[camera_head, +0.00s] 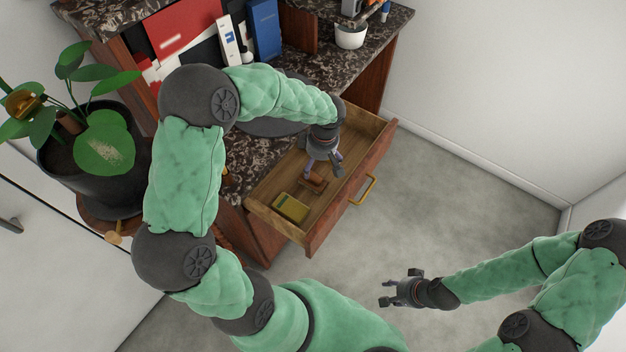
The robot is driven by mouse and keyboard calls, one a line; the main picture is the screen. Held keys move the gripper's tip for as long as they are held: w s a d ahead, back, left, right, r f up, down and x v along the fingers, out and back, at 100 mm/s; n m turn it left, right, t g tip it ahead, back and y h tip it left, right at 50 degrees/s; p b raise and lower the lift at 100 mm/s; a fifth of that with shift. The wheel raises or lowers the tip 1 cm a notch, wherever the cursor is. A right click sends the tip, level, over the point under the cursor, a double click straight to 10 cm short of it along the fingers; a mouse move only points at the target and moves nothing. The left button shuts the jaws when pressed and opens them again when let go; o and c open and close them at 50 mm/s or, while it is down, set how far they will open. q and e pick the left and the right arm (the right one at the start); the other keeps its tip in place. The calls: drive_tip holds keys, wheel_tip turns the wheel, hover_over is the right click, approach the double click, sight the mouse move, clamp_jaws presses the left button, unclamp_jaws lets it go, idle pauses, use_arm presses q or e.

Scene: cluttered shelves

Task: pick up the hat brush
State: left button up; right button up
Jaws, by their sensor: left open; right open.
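An open wooden drawer (278,187) sticks out from the dark stone-topped cabinet. A small reddish-brown item (314,183), which looks like the hat brush, lies in the drawer, partly hidden by my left gripper. My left gripper (323,167) is open and points down into the drawer, just above and around the brown item. I cannot tell whether its fingers touch it. My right gripper (386,293) is open and empty over the floor, in front of the drawer and well apart from it.
A yellow-green box (290,208) lies in the drawer's near end, close to the brown item. A brass handle (362,190) is on the drawer front. Books (264,28) and a white pot (350,36) stand on the cabinet. A potted plant (95,160) stands at left. Floor at right is clear.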

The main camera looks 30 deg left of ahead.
sight(315, 173)
use_arm(q)
drive_tip(key=f, duration=0.3)
drive_tip(key=f+b, duration=0.1)
drive_tip(key=shift+a+f, duration=0.15)
drive_tip(key=shift+a, duration=0.15)
drive_tip(key=f, duration=0.1)
drive_tip(key=f+b, duration=0.1)
drive_tip(key=f, duration=0.1)
drive_tip(key=f+b, duration=0.1)
drive_tip(key=f, duration=0.1)
drive_tip(key=shift+w+a, duration=0.25)
drive_tip(key=shift+a, duration=0.1)
drive_tip(key=c, duration=1.3)
